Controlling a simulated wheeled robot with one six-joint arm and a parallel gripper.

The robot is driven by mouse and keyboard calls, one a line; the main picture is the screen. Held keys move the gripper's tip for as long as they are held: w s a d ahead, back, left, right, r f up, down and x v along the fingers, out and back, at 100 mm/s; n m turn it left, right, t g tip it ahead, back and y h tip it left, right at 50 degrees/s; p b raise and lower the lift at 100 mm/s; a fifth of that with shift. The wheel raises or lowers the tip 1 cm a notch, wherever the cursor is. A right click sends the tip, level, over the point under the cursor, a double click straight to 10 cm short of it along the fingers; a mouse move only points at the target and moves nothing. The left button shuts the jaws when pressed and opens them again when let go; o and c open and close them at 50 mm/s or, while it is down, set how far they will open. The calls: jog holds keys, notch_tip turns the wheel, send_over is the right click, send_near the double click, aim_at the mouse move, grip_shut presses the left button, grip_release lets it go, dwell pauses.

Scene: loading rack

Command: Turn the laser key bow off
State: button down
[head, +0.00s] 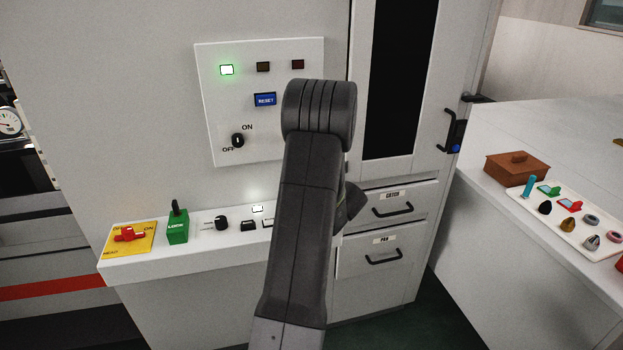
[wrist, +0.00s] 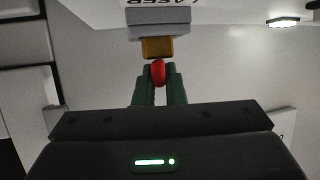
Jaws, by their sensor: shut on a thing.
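The laser key bow (wrist: 158,72) is a small red rounded piece in the wrist view, taller than wide. It stands in front of a brass-coloured lock barrel (wrist: 157,47) on a grey block (wrist: 158,22), under a partly cut-off label reading LASER. My gripper (wrist: 159,82) has its two dark green fingers closed on the bow's two sides. In the head view my own arm covers the gripper, and I cannot make out the key there. The on and off marks of the key switch are not visible.
A wall panel (head: 215,130) holds a lit green lamp (head: 226,70), a blue RESET button (head: 265,99) and an ON/OFF knob (head: 238,140). A ledge (head: 170,262) carries a red handle (head: 130,234) and a green lever box (head: 178,228). A side counter (head: 585,130) stands right.

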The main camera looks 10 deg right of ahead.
jog(key=n+g+y+p, duration=0.1)
jog(key=p, duration=0.1)
jog(key=n+y+p, duration=0.2)
jog(key=shift+d+r+g+p, duration=0.1)
jog(key=shift+r+g+p, duration=0.2)
jog(key=shift+g+p, duration=0.1)
jog(key=n+g+y+p, duration=0.1)
jog(key=n+g+y, duration=0.1)
jog(key=n+y, duration=0.1)
jog(key=shift+f+p, duration=0.2)
jog(key=shift+p, duration=0.2)
jog(key=n+g+y, duration=0.1)
jog(key=n, duration=0.1)
jog(key=n+g+y, duration=0.1)
jog(key=g, duration=0.1)
jog(key=shift+f+n+g, duration=0.2)
jog(key=shift+n+g, duration=0.1)
jog(key=shift+n, duration=0.1)
jog(key=shift+n+g+y+b, duration=0.6)
jog(key=shift+n+g+b, duration=0.1)
jog(key=shift+n+g, duration=0.45)
jog(key=shift+n+g+y+b, duration=0.3)
jog(key=shift+n+g+b, duration=0.15)
jog(key=shift+n+g, duration=0.4)
jog(key=shift+r, duration=0.1)
jog(key=c, duration=1.5)
grip_release()
jog(key=shift+r, duration=0.1)
